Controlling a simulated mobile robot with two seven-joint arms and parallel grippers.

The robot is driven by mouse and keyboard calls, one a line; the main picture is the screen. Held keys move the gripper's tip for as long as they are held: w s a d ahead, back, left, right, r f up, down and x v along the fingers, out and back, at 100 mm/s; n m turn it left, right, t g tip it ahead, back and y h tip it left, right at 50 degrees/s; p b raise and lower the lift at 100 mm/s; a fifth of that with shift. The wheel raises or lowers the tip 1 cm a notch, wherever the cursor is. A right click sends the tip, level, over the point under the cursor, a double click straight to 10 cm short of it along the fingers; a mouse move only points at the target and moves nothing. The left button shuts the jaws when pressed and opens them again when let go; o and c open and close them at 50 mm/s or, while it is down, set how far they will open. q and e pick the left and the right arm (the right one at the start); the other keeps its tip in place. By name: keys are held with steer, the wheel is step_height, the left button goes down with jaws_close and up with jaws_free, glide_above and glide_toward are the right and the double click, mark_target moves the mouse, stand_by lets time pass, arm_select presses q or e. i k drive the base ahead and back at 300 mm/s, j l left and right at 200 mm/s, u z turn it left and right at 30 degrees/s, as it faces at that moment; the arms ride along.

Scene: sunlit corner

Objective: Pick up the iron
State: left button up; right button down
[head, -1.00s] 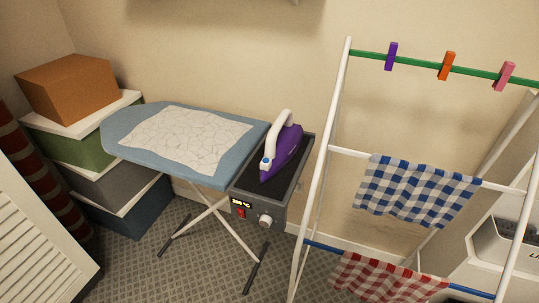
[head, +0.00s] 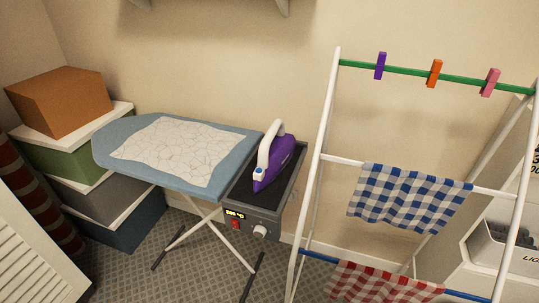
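The iron (head: 279,164) is purple with a white handle and a small blue button. It stands on the dark top of a grey stand (head: 255,217) at the right end of the ironing board. The stand's front has a small lit display, a red switch and a round knob. Neither of my grippers is in the head view.
The blue ironing board (head: 232,165) carries a crumpled white cloth (head: 170,146). A drying rack (head: 319,160) with cloths and pegs stands close to the iron's right. Stacked boxes (head: 60,100) fill the left corner. A louvred white panel (head: 35,250) is at lower left.

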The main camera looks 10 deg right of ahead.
mark_target(276, 149)
steer(key=z, duration=1.15)
steer(key=k+j+z, duration=0.1)
steer(key=z, duration=0.35)
steer(key=k+j, duration=0.35)
